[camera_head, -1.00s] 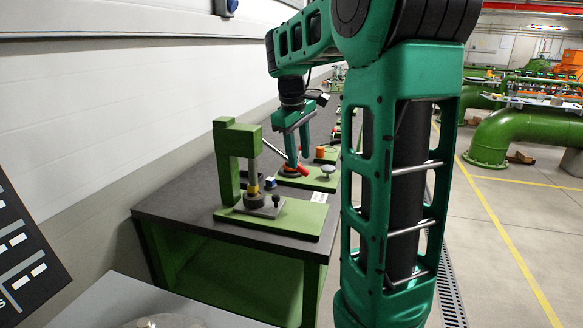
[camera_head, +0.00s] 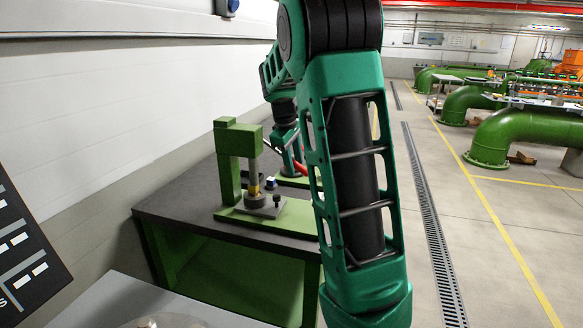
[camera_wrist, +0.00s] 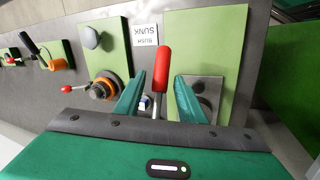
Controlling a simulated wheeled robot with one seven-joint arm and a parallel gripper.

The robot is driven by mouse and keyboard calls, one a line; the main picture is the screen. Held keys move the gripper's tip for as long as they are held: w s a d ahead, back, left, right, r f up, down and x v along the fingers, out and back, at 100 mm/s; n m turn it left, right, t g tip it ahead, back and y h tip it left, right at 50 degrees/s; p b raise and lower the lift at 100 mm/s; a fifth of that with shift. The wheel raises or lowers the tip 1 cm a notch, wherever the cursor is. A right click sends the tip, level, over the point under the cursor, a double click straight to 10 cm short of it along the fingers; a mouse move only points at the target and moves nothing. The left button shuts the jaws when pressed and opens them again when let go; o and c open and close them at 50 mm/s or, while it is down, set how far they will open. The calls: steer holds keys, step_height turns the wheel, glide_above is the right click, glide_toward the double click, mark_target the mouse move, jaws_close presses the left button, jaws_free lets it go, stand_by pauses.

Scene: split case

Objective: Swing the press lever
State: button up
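The press is a green C-shaped frame (camera_head: 228,160) on a green base plate (camera_head: 245,222) on the bench. Its lever is a thin rod ending in a red handle (camera_head: 300,168), sloping down to the right. In the wrist view the red handle (camera_wrist: 162,68) points away from my gripper, its grey rod running back between the fingers. My gripper (camera_wrist: 160,80) is open, a finger on each side of the lever with visible gaps. In the head view my gripper (camera_head: 288,155) is at the lever, its fingertips partly hidden by my arm.
A green plate (camera_wrist: 102,32) with a dark knob, an orange ring and a red-tipped pin lies beside the press base. A white label (camera_wrist: 145,35) reads "BUSH SUNK". The dark bench top (camera_head: 165,200) is clear left of the press; a wall stands behind it.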

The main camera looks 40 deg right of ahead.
steer(key=shift+d+f, duration=0.2)
steer(key=shift+f, duration=0.4)
